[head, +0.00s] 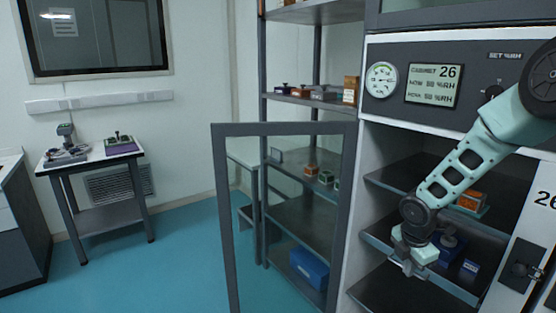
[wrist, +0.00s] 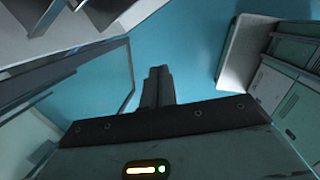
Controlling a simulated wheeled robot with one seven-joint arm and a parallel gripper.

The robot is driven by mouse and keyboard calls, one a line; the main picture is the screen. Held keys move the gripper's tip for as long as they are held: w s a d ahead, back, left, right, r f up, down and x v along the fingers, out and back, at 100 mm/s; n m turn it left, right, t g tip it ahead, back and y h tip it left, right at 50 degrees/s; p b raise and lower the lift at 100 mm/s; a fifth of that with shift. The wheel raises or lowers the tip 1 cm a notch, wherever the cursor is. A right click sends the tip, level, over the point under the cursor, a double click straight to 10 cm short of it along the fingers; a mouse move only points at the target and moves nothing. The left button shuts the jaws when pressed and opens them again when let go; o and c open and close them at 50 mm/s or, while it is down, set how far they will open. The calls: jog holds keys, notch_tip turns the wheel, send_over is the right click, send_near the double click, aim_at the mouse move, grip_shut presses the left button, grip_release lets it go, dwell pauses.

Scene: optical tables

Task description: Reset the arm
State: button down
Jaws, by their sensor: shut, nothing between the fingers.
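My arm, pale green with dark joints, reaches in from the right in the head view. My gripper (head: 412,266) hangs at its end, in front of the open humidity cabinet (head: 378,90), near a cabinet shelf's front edge. In the wrist view, my gripper (wrist: 158,72) shows its dark fingers together with nothing between them. Blue floor lies beyond the fingers.
The cabinet's glass door (head: 219,200) stands open to the left of my gripper. A rack with a blue bin (head: 310,266) stands behind the door. A small side table (head: 110,214) is far left; floor between is clear.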

jog(key=s+a+r+m+y, duration=0.1)
jog(key=s+a+r+m, duration=0.5)
jog(key=s+a+r, duration=0.55)
jog(key=s+a+r+m, duration=0.1)
jog(key=s+a+m, duration=0.1)
jog(key=s, duration=0.5)
jog(key=s+a+r+m+g, duration=0.1)
jog(key=s+a+r+m, duration=0.1)
jog(key=s, duration=0.6)
jog(key=s+a+r+m+y, duration=0.1)
jog(key=s+a+m, duration=0.2)
jog(key=s, duration=0.4)
jog(key=shift+s+a+r+m+g, duration=0.2)
jog(key=shift+a+r+m+g, duration=0.1)
jog(key=shift+a, duration=0.35)
